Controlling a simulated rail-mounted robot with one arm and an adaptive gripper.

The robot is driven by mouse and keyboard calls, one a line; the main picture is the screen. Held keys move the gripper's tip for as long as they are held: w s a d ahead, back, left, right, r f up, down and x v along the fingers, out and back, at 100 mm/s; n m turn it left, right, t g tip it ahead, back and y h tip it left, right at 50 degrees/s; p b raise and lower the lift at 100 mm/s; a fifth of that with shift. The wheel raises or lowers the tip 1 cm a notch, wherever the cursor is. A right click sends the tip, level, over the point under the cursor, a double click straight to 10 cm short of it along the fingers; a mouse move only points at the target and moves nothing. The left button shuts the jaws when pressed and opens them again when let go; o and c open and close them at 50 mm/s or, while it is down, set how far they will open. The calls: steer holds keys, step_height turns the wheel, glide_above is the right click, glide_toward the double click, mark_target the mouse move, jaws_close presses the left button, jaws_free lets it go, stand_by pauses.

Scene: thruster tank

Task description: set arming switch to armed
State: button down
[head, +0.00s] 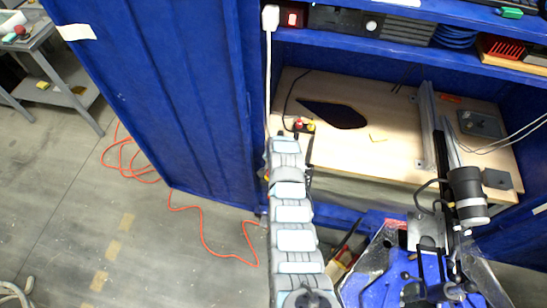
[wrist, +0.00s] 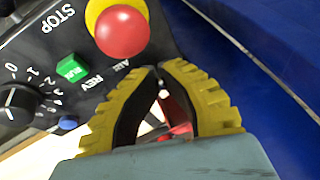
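The black control box (wrist: 45,60) fills the upper left of the wrist view. It carries a red stop button (wrist: 122,31) on a yellow ring, a green rocker marked REV (wrist: 72,68) and a dial (wrist: 17,101). A small light metal piece and a red part show between the fingers. The arming switch and its position are not clear. In the head view my arm hides most of the box.
A wooden bench top (head: 370,145) lies inside the blue cabinet, with a dark flat piece (head: 334,113) on it. A metal rail and a camera-like cylinder (head: 467,194) stand at the right. An orange cable (head: 205,232) lies on the floor at the left.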

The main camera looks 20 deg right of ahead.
steer(key=shift+a+t, duration=0.2)
steer(key=shift+t, duration=0.1)
steer(key=shift+s+h+p, duration=0.15)
steer(key=shift+h+p, duration=0.15)
steer(key=shift+p, duration=0.05)
steer(key=shift+t, duration=0.4)
steer(key=shift+r, duration=0.1)
steer(key=c, duration=1.1)
jaws_free()
